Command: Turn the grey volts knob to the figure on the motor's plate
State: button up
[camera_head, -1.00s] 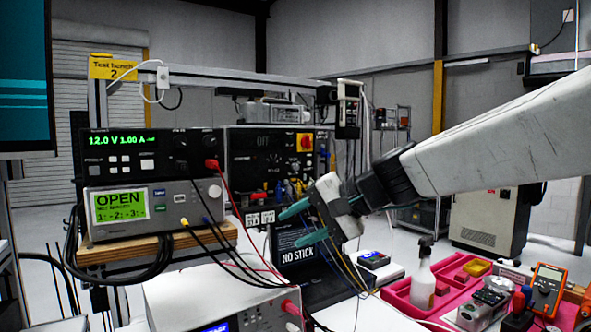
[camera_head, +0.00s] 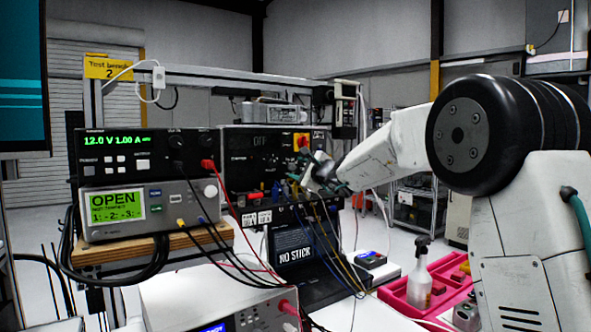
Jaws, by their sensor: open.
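My gripper (camera_head: 300,166) is open, with its green fingertips in front of the right part of a black panel unit (camera_head: 238,170) that shows OFF. I cannot tell whether it touches the panel, and it hides part of the panel's right side. No knob is seen between its fingers. A black power supply (camera_head: 100,160) at left reads 12.0 V 1.00 A, with dark knobs (camera_head: 177,141) at its right end. A grey meter below it reads OPEN and has a pale round knob (camera_head: 211,191). I cannot tell which knob is the grey volts knob. No motor plate can be made out.
Cables with coloured plugs hang below my gripper. A laptop (camera_head: 292,252) reading NO STICK stands under it. A red and yellow switch (camera_head: 301,141) is close to the fingers. A spray bottle (camera_head: 420,278) stands in a pink tray (camera_head: 396,298) at right.

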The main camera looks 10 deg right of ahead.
aim_at(292, 167)
jog(key=shift+x, duration=1.2)
grip_shut()
jog(key=shift+n, duration=0.4)
jog(key=n, duration=0.3)
jog(key=shift+f+n, duration=0.1)
jog(key=shift+n, duration=1.9)
